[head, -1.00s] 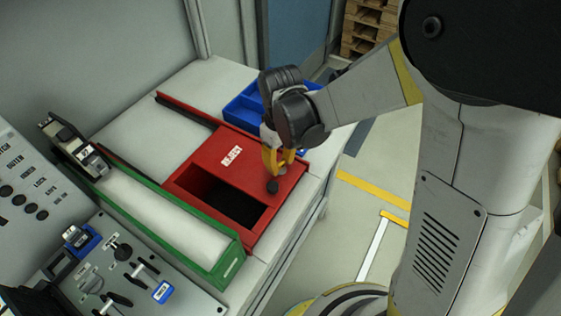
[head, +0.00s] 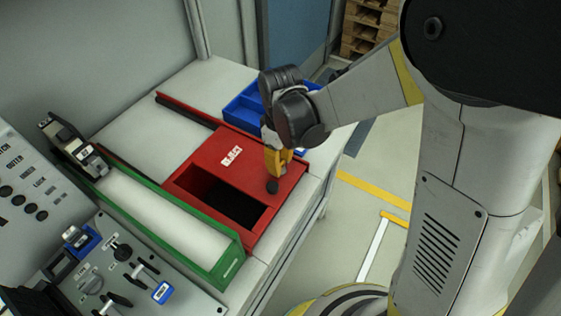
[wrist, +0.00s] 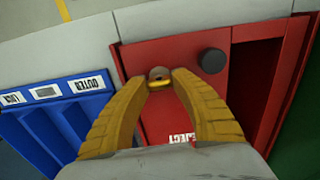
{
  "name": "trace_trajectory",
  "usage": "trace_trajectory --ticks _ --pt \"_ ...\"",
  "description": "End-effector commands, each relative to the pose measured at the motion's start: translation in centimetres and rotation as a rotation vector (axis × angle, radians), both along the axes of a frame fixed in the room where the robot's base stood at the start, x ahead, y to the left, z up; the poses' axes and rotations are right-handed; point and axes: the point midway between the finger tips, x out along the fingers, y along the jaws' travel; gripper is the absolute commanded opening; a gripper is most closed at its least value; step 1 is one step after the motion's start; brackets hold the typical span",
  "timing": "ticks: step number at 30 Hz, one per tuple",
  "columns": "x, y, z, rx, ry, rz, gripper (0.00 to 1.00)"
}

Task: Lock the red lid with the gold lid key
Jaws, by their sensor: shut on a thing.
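The red lid (head: 238,163), marked REJECT, lies over part of a red box on the white bench. A dark opening (head: 220,201) shows beside it. A black knob (head: 272,187) stands on the lid and also shows in the wrist view (wrist: 213,61). My gripper (head: 276,172) is over the lid's right part, near the knob. In the wrist view its yellow fingers (wrist: 159,82) are shut on a small gold piece, taken as the gold lid key (wrist: 159,85). A brownish round part shows at the fingertips. How deep the key sits is hidden.
A blue bin (wrist: 60,103) with white labels stands beside the red box. A green-edged tray (head: 165,215) lies on its other side. A control panel (head: 130,275) with levers is at the lower left.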

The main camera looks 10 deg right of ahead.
Motion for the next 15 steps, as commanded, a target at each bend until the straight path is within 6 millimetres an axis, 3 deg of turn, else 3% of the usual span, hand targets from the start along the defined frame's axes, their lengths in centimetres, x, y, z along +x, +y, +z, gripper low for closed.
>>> trace_trajectory --ticks 1,3,11,15 --pt "-0.1 0.0 0.0 0.000 0.001 0.001 0.40" --pt "0.0 0.0 0.0 0.000 0.001 0.000 0.54" --pt "0.0 0.0 0.0 0.000 0.000 0.000 0.54" --pt "0.0 0.0 1.0 0.000 0.000 0.000 0.54"
